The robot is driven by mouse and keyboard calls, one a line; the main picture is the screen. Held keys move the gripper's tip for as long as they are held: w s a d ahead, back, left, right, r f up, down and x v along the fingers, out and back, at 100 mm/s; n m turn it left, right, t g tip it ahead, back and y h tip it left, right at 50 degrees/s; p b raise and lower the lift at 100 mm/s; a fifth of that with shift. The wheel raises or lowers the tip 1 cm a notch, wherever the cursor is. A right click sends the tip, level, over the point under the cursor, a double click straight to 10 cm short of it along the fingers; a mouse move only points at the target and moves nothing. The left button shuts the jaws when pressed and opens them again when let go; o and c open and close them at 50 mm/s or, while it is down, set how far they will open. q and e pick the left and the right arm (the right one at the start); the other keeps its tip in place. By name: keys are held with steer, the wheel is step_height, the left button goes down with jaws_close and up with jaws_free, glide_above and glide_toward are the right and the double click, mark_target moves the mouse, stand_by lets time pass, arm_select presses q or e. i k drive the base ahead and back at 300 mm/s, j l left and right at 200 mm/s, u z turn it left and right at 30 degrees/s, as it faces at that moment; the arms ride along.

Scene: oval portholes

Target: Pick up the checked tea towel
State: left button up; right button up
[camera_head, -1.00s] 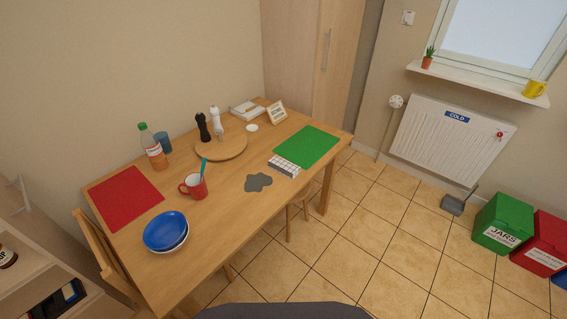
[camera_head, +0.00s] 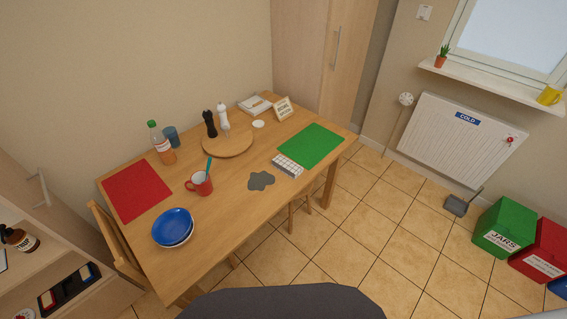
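A small white item with a dark grid pattern (camera_head: 288,166), which looks like the checked tea towel folded up, lies on the wooden table (camera_head: 225,220). It sits at the near edge of the green mat (camera_head: 311,146), close to the table's right front edge. A grey, irregular flat patch (camera_head: 261,181) lies just left of it. Neither of my grippers is in view.
A red mug (camera_head: 201,185), blue bowl (camera_head: 172,224), red mat (camera_head: 137,190), bottle (camera_head: 161,146) and round board (camera_head: 228,144) with two mills share the table. A stool stands partly under the front edge.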

mark_target(289, 168)
steer(key=i+l+u, duration=0.2)
steer(key=l+u, duration=0.2)
steer(key=i+l+u, duration=0.1)
steer(key=l+u, duration=0.25)
steer(key=l, duration=0.15)
steer(key=i+l+u, duration=0.1)
steer(key=l+u, duration=0.7)
steer(key=l, duration=0.2)
steer(key=k+l+u, duration=0.1)
steer(key=l+u, duration=0.25)
steer(key=k+l+u, duration=0.15)
steer(key=l+u, duration=0.25)
steer(key=l, duration=0.2)
steer(key=k+l+u, duration=0.2)
steer(key=l+u, duration=0.2)
steer(key=k+l+u, duration=0.35)
steer(key=i+l, duration=0.05)
